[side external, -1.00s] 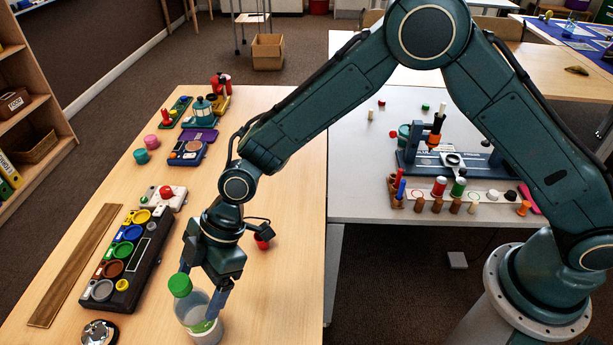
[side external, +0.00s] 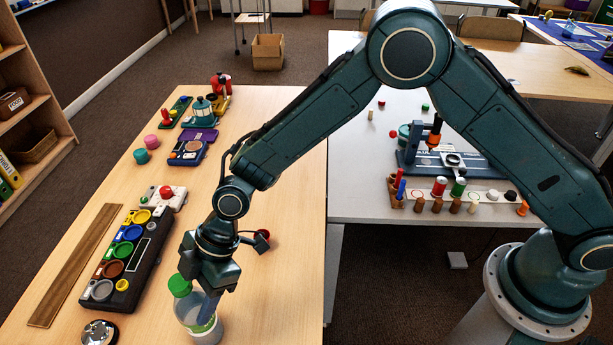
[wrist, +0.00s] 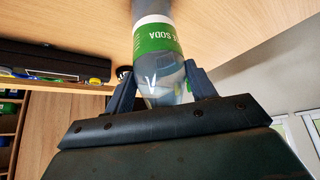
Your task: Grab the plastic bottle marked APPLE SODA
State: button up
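The clear plastic bottle (side external: 198,318) with a green cap and a green label stands at the front of the wooden table in the side view. In the wrist view the bottle (wrist: 157,62) shows a label with the readable word SODA; the rest of the name is turned away. My gripper (side external: 208,300) is over the bottle, pointing down, with a finger in front of its upper part. In the wrist view my gripper (wrist: 160,68) has its fingers apart, one on each side of the bottle's clear part. Whether they touch it is unclear. The cap is hidden there.
A dark sorting panel (side external: 128,262) with coloured round cups lies left of the bottle. A round silver-and-black item (side external: 99,333) stands at the front left. The table right of the bottle is clear.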

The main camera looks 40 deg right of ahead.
jog(key=c, duration=0.5)
jog(key=shift+o, duration=0.2)
jog(key=shift+r, duration=0.1)
notch_tip(320, 180, up, 20)
dwell(0.4)
dwell(0.4)
